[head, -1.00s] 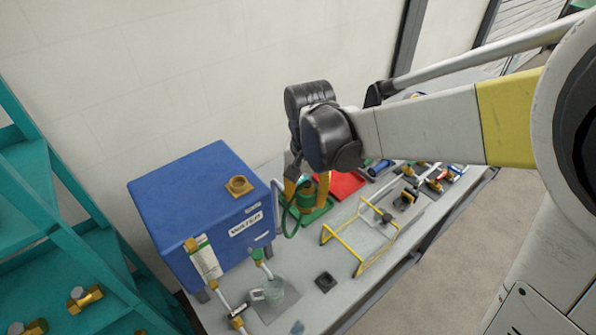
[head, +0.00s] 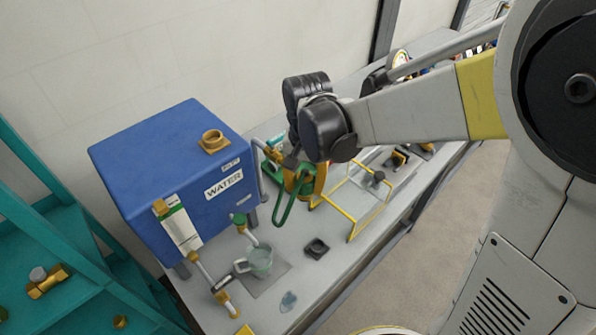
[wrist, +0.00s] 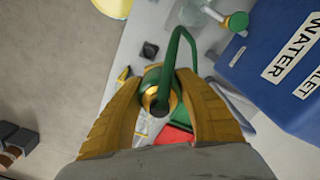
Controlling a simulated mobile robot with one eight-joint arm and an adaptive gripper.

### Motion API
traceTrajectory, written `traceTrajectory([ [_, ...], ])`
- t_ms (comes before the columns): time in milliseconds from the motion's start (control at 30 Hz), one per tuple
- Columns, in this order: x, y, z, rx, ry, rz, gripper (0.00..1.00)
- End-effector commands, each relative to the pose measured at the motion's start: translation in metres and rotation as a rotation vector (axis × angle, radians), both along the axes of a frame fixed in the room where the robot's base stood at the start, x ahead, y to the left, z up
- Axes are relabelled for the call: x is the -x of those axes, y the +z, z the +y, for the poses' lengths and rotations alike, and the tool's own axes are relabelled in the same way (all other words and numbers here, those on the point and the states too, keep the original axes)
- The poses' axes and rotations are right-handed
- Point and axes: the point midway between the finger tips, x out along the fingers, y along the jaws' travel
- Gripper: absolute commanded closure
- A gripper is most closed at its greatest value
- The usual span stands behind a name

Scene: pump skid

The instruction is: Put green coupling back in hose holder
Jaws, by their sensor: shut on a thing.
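My gripper (head: 304,182) has orange-yellow fingers and is shut on the green coupling (wrist: 158,82), which shows a brass ring and a dark round bore in the wrist view. A looped green hose (head: 287,212) hangs from the grip in the head view; it also crosses the wrist view (wrist: 176,45). My gripper is over the bench, right of the blue tank, near the yellow wire frame. In the head view, my wrist hides part of the coupling. A small black square block (head: 316,248) lies on the bench; I cannot tell whether it is the hose holder.
The blue WATER tank (head: 165,175) stands close on the left. A yellow wire frame (head: 352,222) stands to the right. A clear jug (head: 260,262) and a valve pipe are in front of the tank. Red (wrist: 173,135) and green pads show below my gripper.

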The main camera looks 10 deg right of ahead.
Motion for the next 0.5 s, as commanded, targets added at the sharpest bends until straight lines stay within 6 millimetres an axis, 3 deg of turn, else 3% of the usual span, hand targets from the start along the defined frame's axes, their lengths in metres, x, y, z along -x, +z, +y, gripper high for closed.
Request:
traceTrajectory([
  [33, 0.0, -0.013, -0.002, 0.0, -0.004, 0.0, 0.97],
  [500, 0.001, -0.078, -0.017, 0.0, -0.033, 0.0, 0.97],
])
